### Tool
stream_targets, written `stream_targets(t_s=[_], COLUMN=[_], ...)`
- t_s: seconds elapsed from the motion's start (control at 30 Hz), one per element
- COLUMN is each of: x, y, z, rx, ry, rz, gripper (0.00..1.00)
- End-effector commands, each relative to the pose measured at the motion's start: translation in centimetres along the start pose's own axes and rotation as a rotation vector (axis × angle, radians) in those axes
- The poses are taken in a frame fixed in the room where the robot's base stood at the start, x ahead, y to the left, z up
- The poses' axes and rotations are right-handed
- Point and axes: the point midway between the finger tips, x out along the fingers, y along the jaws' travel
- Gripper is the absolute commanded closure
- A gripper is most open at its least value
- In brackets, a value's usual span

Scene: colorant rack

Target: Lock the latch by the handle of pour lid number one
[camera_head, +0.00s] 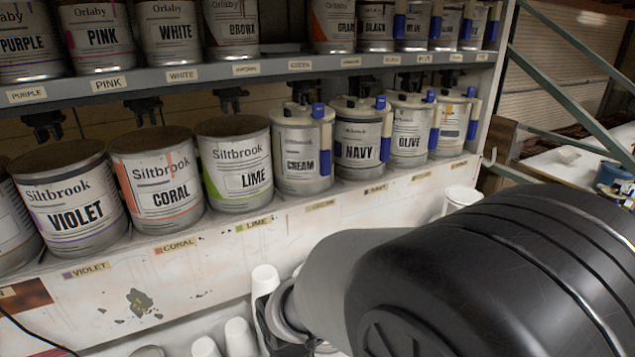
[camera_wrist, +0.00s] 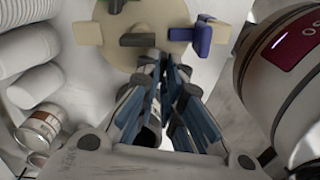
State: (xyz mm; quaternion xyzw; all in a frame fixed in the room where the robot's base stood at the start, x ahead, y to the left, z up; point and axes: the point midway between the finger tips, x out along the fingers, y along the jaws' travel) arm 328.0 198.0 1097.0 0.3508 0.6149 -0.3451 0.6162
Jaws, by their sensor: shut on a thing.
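In the wrist view a round beige pour lid (camera_wrist: 112,52) lies at the top, with dark blocks on it, a pale block at its left and a purple-blue piece (camera_wrist: 203,38) at its right. I cannot tell for certain which piece is the latch by the handle. My gripper (camera_wrist: 166,62) has its fingertips close together at the lid's near edge, shut on a small part of it; the fingers hide the gripped part. In the head view my arm hides the lid and most of my gripper.
A shelf (camera_head: 395,65) holds paint cans above the work area; the cream (camera_head: 301,150), navy (camera_head: 357,150) and olive (camera_head: 408,140) cans carry blue-handled lids. White cups (camera_head: 240,337) stand below. In the wrist view, stacked cups (camera_wrist: 35,85) and a small can (camera_wrist: 42,122) are left, and a large white body (camera_wrist: 290,85) is close right.

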Motion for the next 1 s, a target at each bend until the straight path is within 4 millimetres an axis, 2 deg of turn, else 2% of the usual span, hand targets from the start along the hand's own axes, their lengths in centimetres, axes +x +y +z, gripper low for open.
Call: stream_targets(t_s=[0.37,1.0], x=[0.02,-0.03], y=[0.05,0.43], z=[-0.01,0.18], rx=[0.136,0.724], ry=[0.0,-0.001], rz=[-0.002,-0.002], gripper=[1.0,1.0])
